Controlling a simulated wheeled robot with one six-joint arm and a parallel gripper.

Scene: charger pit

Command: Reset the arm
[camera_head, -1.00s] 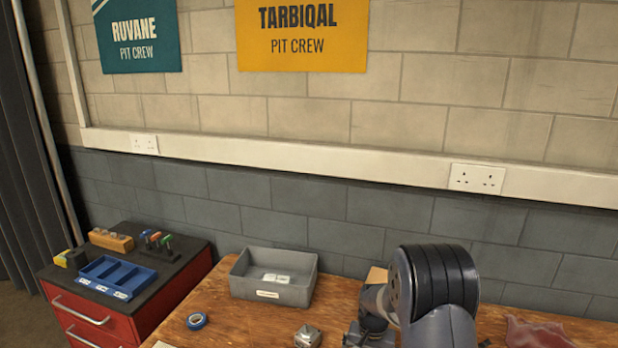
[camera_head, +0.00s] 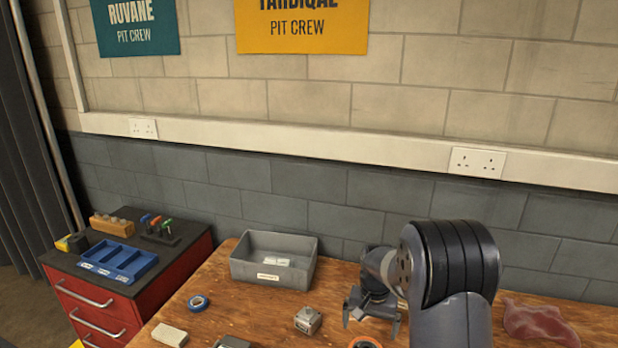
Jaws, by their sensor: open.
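My gripper (camera_head: 373,316) is at the end of my arm, over the right half of the wooden bench (camera_head: 225,292). It points down, its two fingers are apart, and nothing shows between them. My arm bends at a large dark joint on the right of the picture and hides part of the bench behind it. A small grey metal block (camera_head: 308,320) stands on the bench left of my gripper, apart from it. An orange ring-shaped thing (camera_head: 364,343), cut by the bottom edge, lies below my gripper in the picture.
A grey bin (camera_head: 262,270) with white pieces stands at the back. A blue tape roll (camera_head: 198,302), a pale block (camera_head: 170,335) and a grey item (camera_head: 232,342) lie left. A red cloth (camera_head: 540,323) lies right. A red drawer cabinet (camera_head: 100,310) holds a blue tray (camera_head: 118,260).

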